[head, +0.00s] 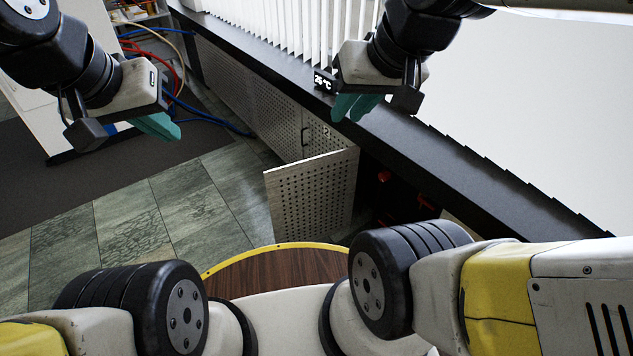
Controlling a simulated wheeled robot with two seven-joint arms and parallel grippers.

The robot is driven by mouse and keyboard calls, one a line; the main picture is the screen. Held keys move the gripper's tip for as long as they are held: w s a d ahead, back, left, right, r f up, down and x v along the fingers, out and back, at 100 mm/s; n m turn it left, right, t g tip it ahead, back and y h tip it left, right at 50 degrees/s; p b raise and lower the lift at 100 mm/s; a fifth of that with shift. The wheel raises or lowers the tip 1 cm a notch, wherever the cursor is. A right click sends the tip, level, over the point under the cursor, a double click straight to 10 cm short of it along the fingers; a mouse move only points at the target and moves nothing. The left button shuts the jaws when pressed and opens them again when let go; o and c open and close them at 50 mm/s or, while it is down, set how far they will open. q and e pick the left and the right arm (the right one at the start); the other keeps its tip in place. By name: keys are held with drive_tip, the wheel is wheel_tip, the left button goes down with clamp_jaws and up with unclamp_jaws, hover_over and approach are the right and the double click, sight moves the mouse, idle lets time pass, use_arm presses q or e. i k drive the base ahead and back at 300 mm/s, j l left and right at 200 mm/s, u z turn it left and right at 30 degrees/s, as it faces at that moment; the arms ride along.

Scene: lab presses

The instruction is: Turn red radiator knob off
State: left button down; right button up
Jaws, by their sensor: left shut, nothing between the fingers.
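A small red knob (384,176) shows in the dark opening of the radiator cabinet under the black sill, to the right of the open perforated door (312,197). It is small and in shade, so its turned position cannot be read. My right gripper (354,107), with teal fingers, is over the black sill, above and left of the knob and apart from it. Its fingers look close together, but their opening is unclear. My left gripper (158,126) is shut and empty at the left, over the floor and far from the knob.
A small display (323,81) reading about 25 °C stands on the black sill (460,165) beside my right gripper. Perforated panels (245,88) run along below the sill. Red and blue cables (205,117) lie at the back left. Tiled floor (165,205) is clear left of the door.

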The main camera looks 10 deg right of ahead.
sight(385, 175)
drive_tip(key=k+z, duration=0.2)
drive_tip(key=z, duration=1.65)
drive_tip(key=j+z, duration=0.85)
drive_tip(key=k+j+z, duration=0.1)
drive_tip(key=j+z, duration=0.2)
drive_tip(key=z, duration=0.15)
drive_tip(key=k+j, duration=0.15)
drive_tip(key=j, duration=0.3)
drive_tip(key=k+j, duration=0.15)
drive_tip(key=j, duration=0.3)
drive_tip(key=k+j, duration=0.2)
drive_tip(key=j, duration=0.25)
drive_tip(key=k+j, duration=0.15)
drive_tip(key=j, duration=0.3)
drive_tip(key=k+j, duration=0.15)
drive_tip(key=j, duration=0.3)
drive_tip(key=k+j, duration=0.15)
drive_tip(key=j, duration=0.3)
drive_tip(key=k+j, duration=0.2)
drive_tip(key=j, duration=0.25)
drive_tip(key=k+j, duration=0.15)
drive_tip(key=j, duration=0.3)
